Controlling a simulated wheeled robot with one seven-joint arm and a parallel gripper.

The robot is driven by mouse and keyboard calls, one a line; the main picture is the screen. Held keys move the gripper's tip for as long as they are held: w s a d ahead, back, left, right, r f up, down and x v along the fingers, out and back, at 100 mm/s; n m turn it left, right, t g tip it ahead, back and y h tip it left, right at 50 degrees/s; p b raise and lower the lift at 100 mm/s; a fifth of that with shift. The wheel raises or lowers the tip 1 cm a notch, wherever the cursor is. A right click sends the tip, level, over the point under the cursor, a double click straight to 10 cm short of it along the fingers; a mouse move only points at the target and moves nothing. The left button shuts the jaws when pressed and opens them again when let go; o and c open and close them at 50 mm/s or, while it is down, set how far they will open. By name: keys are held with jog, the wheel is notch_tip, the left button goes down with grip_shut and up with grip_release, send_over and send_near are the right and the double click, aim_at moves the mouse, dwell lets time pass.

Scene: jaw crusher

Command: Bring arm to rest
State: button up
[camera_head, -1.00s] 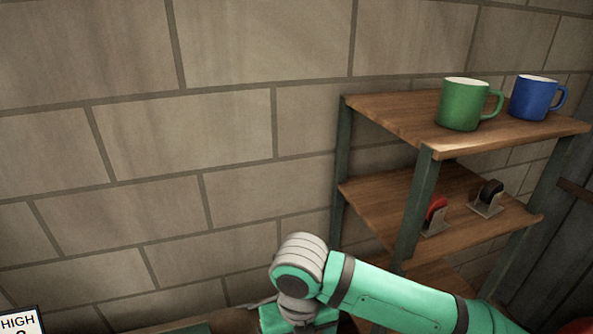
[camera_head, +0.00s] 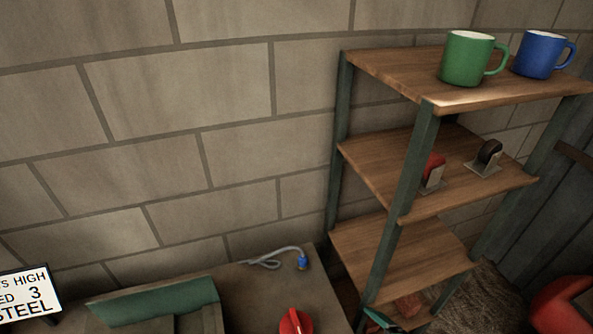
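My gripper is outside the view, so its fingers and anything in them cannot be seen. A small teal piece (camera_head: 380,320) shows at the bottom edge near the shelf foot; it may be part of my arm, but too little shows to tell.
A wooden shelf rack (camera_head: 375,165) stands at the right with a green mug (camera_head: 466,60) and a blue mug (camera_head: 537,56) on top. A bench (camera_head: 235,285) at the bottom bears a grey cable (camera_head: 275,258) and a red object (camera_head: 296,322). A sign (camera_head: 25,295) stands at left.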

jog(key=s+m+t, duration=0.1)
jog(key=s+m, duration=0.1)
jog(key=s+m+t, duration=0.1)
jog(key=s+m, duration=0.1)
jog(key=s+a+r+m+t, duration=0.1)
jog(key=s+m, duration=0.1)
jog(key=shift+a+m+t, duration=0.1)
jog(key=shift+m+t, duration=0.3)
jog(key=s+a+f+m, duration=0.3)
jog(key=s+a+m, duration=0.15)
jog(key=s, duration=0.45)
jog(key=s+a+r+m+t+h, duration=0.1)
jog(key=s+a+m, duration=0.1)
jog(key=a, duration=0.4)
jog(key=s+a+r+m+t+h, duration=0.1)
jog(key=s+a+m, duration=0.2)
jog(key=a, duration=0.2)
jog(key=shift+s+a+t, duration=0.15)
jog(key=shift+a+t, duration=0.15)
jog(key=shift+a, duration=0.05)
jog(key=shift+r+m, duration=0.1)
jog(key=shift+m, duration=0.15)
